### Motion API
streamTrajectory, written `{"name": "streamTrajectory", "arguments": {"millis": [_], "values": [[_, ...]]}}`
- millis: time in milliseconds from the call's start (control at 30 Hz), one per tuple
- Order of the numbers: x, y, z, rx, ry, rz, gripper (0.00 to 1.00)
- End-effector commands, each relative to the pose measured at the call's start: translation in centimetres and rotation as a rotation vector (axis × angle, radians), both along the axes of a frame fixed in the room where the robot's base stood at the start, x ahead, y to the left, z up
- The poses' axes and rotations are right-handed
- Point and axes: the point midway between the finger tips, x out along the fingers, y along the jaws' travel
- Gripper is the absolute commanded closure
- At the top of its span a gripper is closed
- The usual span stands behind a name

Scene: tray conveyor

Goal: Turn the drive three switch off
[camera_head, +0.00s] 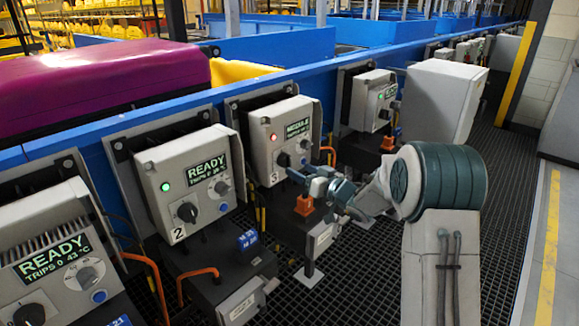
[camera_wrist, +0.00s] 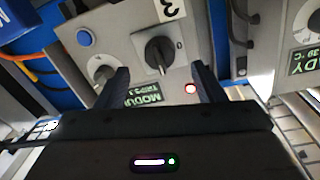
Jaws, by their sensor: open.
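The drive three box (camera_head: 263,147) is light grey, with a "3" label, a lit red lamp and a display. Its black rotary switch (camera_head: 283,159) sits low on the front. In the wrist view, which looks upside down, the black switch (camera_wrist: 158,52) lies between and beyond my open fingers, with a pale pointer line toward the display (camera_wrist: 142,99). My gripper (camera_head: 312,182) is just right of the box in the head view. In the wrist view my gripper (camera_wrist: 160,70) is open and empty; whether a finger touches the switch cannot be told.
A grey dial (camera_wrist: 102,70) and blue button (camera_wrist: 85,38) sit beside the switch. The drive two box (camera_head: 185,180) reads READY with a green lamp. An orange block (camera_head: 304,206) is below my gripper. A large grey cabinet (camera_head: 440,98) stands behind my arm.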

Motion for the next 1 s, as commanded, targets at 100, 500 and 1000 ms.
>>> {"name": "streamTrajectory", "arguments": {"millis": [100,500,1000], "values": [[1.6,1.9,-0.1,0.001,-0.001,0.003,0.38],[3.9,4.3,0.0,0.000,0.002,-0.001,0.38],[3.9,4.3,0.0,0.000,0.000,-0.002,0.83]]}}
